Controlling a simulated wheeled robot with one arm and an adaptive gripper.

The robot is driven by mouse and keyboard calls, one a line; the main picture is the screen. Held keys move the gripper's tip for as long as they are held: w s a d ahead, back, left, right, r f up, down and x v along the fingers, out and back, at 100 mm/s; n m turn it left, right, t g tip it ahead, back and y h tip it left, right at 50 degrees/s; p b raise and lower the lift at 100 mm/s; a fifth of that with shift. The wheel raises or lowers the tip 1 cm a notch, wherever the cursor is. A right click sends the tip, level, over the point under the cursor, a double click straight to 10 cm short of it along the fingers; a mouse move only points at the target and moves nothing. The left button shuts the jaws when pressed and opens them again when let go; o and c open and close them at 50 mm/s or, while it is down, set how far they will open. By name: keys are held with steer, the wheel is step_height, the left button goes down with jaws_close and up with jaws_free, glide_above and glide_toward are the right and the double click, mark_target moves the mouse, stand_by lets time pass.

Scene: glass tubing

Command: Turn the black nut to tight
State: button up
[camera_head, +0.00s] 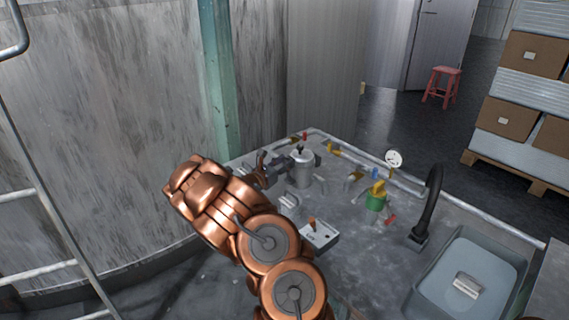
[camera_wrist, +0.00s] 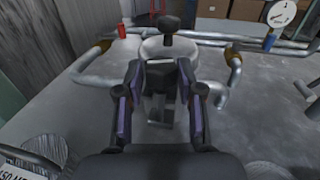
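A light grey metal cylinder (camera_head: 301,172) stands on the workbench. It has a black knob (camera_wrist: 170,23) on top, which also shows in the head view (camera_head: 299,150). In the wrist view a dark, blocky fitting (camera_wrist: 160,76), which looks like the black nut, sits on the near side of the cylinder. My gripper (camera_wrist: 159,68) is level with this fitting, one finger on each side. The fingers are spread. I cannot tell whether either finger touches the fitting. In the head view my gripper (camera_head: 273,171) is left of the cylinder, and the nut is hidden there.
Pipes with yellow and red handles run along the bench's back edge. A white gauge (camera_head: 394,158), a green-yellow valve (camera_head: 376,196), a black curved faucet (camera_head: 430,205) and a grey sink basin (camera_head: 425,292) are to the right. A white switch box (camera_head: 320,236) is near my arm.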

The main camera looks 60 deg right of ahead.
jaws_close()
steer(key=shift+w, duration=0.1)
steer(key=shift+m+g+p, duration=0.3)
steer(key=shift+g+p, duration=0.1)
steer(key=shift+w+d+m+g+y+p, duration=0.1)
steer(key=shift+m+g+y+p, duration=0.15)
steer(key=shift+m+g+p, duration=0.35)
steer(key=shift+w+a+m+g+y+p, duration=0.15)
steer(key=shift+m+g, duration=0.25)
steer(key=shift+g, duration=0.45)
steer(key=shift+w+d+m+g+y+p, duration=0.15)
steer(key=shift+m+g+y+p, duration=0.15)
steer(key=shift+m+g+p, duration=0.35)
steer(key=shift+s+g, duration=0.1)
steer(key=shift+g, duration=0.3)
steer(key=o, duration=0.5)
jaws_free()
steer(key=shift+o, duration=0.2)
